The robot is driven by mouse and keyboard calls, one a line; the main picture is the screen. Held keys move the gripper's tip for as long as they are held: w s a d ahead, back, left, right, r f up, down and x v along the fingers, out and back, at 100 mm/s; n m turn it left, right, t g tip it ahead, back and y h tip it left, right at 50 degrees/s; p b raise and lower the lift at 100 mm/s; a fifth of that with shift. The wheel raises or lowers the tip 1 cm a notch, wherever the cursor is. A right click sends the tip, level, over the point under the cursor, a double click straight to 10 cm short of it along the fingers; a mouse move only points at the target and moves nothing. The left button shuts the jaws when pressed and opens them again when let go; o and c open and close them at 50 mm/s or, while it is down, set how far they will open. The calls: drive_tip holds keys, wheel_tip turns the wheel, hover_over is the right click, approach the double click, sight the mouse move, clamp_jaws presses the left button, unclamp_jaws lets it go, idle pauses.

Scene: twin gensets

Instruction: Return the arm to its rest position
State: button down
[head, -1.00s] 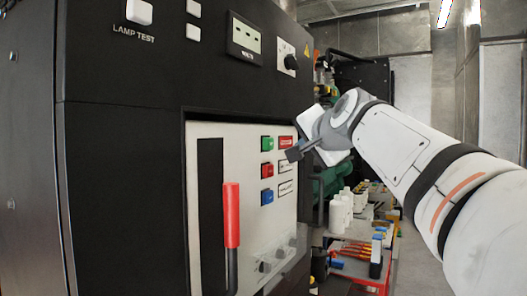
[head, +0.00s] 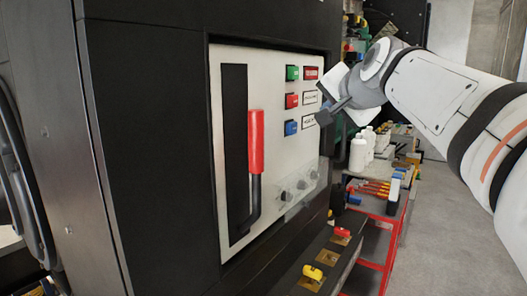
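My arm (head: 445,95) comes in from the right edge of the head view and reaches toward the panel of a black cabinet. My gripper (head: 328,112) is at its end, beside the right part of the light panel, close to the labels next to the coloured buttons. It is seen from the side and small, so its finger gap cannot be made out. No object shows in it. I cannot tell whether it touches the panel.
The black cabinet (head: 160,150) fills the left. Its panel (head: 240,75) carries a red-handled lever (head: 256,142), coloured buttons (head: 291,101) and several knobs. A red cart (head: 375,240) with white bottles (head: 357,153) and tools stands behind. Floor at the right (head: 440,230) is clear.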

drive_tip(key=s+f+n+g, duration=0.2)
drive_tip(key=s+f, duration=0.6)
drive_tip(key=f, duration=0.4)
drive_tip(key=s+f+n+g+h, duration=0.1)
drive_tip(key=s+f+n+g, duration=0.2)
drive_tip(key=f, duration=1)
drive_tip(key=s+f+n+g+h, duration=0.1)
drive_tip(key=s+f+n+g, duration=0.2)
drive_tip(key=s+f, duration=1)
drive_tip(key=shift+s+d+g, duration=0.15)
drive_tip(key=shift+s+g, duration=0.4)
drive_tip(key=shift+g, duration=0.65)
